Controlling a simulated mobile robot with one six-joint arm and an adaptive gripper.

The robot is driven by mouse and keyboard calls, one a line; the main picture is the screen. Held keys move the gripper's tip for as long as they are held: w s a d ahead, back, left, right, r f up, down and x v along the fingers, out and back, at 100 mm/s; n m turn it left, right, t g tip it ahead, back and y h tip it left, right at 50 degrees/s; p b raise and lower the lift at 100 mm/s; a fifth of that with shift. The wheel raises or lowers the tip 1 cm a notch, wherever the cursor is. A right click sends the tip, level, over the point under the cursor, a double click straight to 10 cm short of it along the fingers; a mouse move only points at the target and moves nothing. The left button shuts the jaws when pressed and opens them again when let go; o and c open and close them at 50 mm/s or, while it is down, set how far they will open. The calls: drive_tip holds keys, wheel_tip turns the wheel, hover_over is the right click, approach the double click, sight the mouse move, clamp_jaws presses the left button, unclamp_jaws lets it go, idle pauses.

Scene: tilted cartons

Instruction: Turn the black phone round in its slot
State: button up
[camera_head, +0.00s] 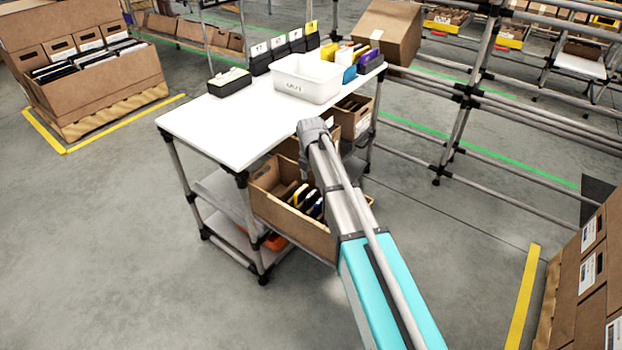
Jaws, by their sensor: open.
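An open brown carton (290,226) stands tilted on the shelf under the white table. Several thin upright items stand in it, some black and some with yellow. Black items (316,208) show near its right end, partly behind my arm. They are too small to tell which one is the black phone or which way it faces.
The white table (215,125) carries a white bin (301,78), a black box (229,82) and several labelled black holders. More cartons (353,118) sit beneath it. A pipe rack (465,95) stands to the right.

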wheel_tip(320, 180, up, 11)
drive_tip(key=p, duration=1)
drive_tip(key=shift+r+p, duration=0.2)
drive_tip(key=shift+p, duration=0.15)
idle(0.5)
wheel_tip(320, 180, up, 7)
drive_tip(key=p, duration=0.6)
drive_tip(key=shift+f+p, duration=0.15)
drive_tip(key=shift+p, duration=0.25)
idle(0.3)
drive_tip(key=s+d+m, duration=0.9)
drive_tip(key=s+m, duration=0.3)
drive_tip(key=m, duration=0.2)
drive_tip(key=s+d+m, duration=0.9)
drive_tip(key=s+m, duration=0.2)
drive_tip(key=m, duration=0.4)
wheel_tip(320, 180, up, 14)
drive_tip(key=p, duration=1.3)
drive_tip(key=shift+f, duration=0.25)
